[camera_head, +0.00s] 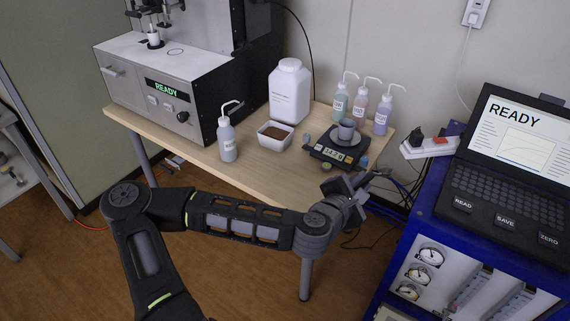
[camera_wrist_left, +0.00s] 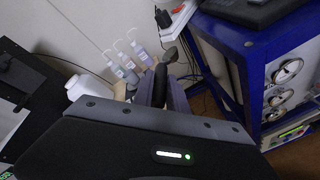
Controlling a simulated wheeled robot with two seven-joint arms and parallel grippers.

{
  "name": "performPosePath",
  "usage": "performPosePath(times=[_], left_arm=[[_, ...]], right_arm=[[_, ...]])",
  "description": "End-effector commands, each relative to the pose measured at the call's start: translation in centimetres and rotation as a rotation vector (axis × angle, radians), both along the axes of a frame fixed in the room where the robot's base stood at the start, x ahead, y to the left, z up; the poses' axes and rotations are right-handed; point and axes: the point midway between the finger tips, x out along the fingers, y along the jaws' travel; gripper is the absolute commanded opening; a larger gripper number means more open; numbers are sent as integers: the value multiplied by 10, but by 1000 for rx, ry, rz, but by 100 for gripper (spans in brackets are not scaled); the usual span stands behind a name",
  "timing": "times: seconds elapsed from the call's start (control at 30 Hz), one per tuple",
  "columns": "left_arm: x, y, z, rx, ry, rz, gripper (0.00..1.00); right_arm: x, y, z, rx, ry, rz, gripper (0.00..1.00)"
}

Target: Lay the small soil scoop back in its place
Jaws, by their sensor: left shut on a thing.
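My left gripper (camera_head: 364,184) is beyond the right front corner of the wooden table, near the balance. It is shut on the small soil scoop (camera_head: 382,172), which shows only as a thin dark piece past the fingertips. In the left wrist view the scoop's dark end (camera_wrist_left: 170,57) sticks out beyond the fingers (camera_wrist_left: 163,88); the rest is hidden by the gripper. A white tray of brown soil (camera_head: 276,125) stands on the table, left of the balance. My right gripper is not in view.
The black balance (camera_head: 338,157) carries a grey cup (camera_head: 346,129). Several wash bottles (camera_head: 359,108) stand behind it, and another (camera_head: 227,139) stands left of the tray. A blue cabinet (camera_head: 423,220) with a laptop (camera_head: 512,150) is at right. The table's front strip is clear.

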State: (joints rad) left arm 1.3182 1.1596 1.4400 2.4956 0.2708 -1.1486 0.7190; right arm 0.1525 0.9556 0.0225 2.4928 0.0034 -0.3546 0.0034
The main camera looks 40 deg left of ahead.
Motion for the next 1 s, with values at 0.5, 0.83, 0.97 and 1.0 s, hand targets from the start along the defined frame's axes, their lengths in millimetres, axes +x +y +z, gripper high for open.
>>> performPosePath(times=[0.5, 0.83, 0.97, 1.0], left_arm=[[46, 74, -157, 103, -27, 132, 0], [80, 238, -153, 187, -32, 386, 0], [81, 268, -137, 196, -22, 429, 0], [80, 273, -134, 199, -20, 436, 0]], right_arm=[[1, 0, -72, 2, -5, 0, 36], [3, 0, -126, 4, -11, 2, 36], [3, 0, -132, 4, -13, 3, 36], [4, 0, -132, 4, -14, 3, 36]])
